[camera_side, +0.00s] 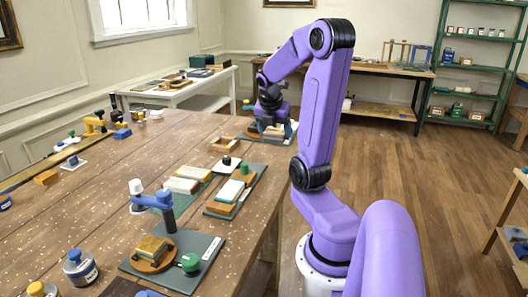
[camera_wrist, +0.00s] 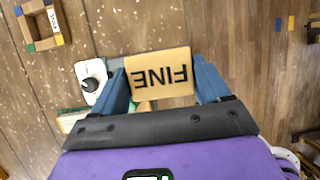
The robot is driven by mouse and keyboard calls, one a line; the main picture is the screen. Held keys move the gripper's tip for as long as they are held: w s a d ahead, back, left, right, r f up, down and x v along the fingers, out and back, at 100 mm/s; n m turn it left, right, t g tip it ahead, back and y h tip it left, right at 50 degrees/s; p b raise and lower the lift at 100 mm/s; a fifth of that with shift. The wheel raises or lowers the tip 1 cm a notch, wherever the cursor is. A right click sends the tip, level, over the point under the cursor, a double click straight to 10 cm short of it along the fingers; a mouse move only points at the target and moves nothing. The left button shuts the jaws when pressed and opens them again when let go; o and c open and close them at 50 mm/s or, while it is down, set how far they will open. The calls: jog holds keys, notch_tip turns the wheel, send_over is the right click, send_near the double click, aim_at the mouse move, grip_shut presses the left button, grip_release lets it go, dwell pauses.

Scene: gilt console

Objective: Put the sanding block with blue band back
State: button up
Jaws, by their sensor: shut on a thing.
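My gripper (camera_side: 269,121) is over the far right end of the wooden table, just above a small cluster of items. In the wrist view its two blue fingers (camera_wrist: 160,88) are shut on the sides of a tan block marked "FINE" (camera_wrist: 158,74). The word appears upside down. No blue band shows on the visible face, so I cannot tell whether this is the blue-banded sanding block. Whether the block touches what lies under it is unclear. A grey-green surface and other pieces beneath are mostly hidden by the block and fingers.
A small open wooden frame (camera_side: 223,145) lies nearby; it also shows in the wrist view (camera_wrist: 31,8). A white piece with a black knob (camera_wrist: 91,83) is close left of the fingers. A dark tray (camera_side: 221,208) with blocks lies nearer. The table's right edge is close.

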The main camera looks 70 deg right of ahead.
jog(key=w+d+f, duration=0.3)
jog(key=w+d, duration=0.1)
jog(key=d, duration=0.1)
send_over(265, 156)
jog(key=a, duration=0.2)
notch_tip(265, 156, down, 5)
jog(key=shift+s+d+f, duration=0.1)
jog(key=shift+d+f, duration=0.05)
jog(key=shift+f, duration=0.05)
jog(key=shift+d+f, duration=0.1)
jog(key=shift+f, duration=1.6)
jog(key=o, duration=1)
jog(key=shift+f, duration=0.15)
